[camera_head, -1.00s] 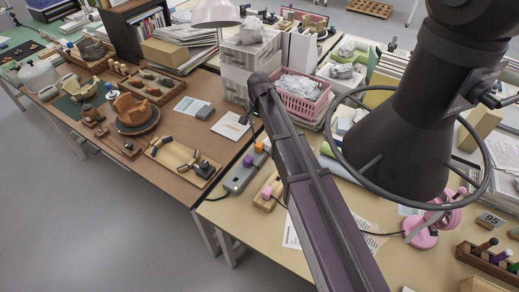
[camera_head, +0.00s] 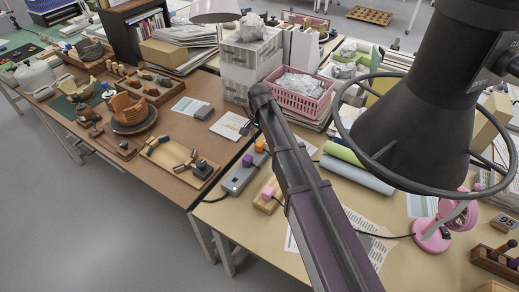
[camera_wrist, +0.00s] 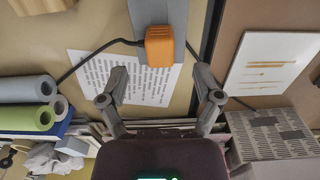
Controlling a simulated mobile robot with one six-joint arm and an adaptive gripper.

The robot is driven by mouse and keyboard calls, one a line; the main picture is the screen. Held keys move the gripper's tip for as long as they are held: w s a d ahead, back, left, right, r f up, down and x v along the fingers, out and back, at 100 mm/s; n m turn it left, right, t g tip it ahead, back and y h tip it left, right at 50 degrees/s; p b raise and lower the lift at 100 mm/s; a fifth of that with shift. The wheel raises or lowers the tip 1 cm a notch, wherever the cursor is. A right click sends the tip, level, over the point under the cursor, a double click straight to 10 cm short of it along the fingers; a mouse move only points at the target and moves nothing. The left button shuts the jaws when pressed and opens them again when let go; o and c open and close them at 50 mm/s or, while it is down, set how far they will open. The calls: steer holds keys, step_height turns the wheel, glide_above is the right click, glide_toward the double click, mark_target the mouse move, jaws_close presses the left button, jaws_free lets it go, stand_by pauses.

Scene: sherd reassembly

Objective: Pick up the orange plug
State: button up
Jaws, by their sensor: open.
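The orange plug (camera_head: 260,144) sits at the far end of a grey power strip (camera_head: 238,179), beside a purple plug (camera_head: 247,160). In the wrist view the orange plug (camera_wrist: 159,47) stands on the grey strip (camera_wrist: 152,14), with a dark cable running off to its left. My gripper (camera_wrist: 161,98) is open and empty in the wrist view. The plug appears beyond the fingertips, roughly centred between them, and is not touched. In the head view my arm hides most of the gripper.
A pink plug (camera_head: 268,191) on a wooden block lies right of the strip. A printed sheet (camera_wrist: 122,80) lies under the strip's end. Green and grey rolls (camera_wrist: 25,103), a pink basket (camera_head: 298,97) and white drawers (camera_head: 251,65) stand close by.

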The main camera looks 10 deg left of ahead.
mark_target(260, 143)
steer(key=shift+f, duration=0.1)
stand_by(0.3)
steer(key=shift+w+f+b, duration=0.15)
steer(key=shift+f+b, duration=2.4)
steer(key=shift+b, duration=0.05)
jaws_close()
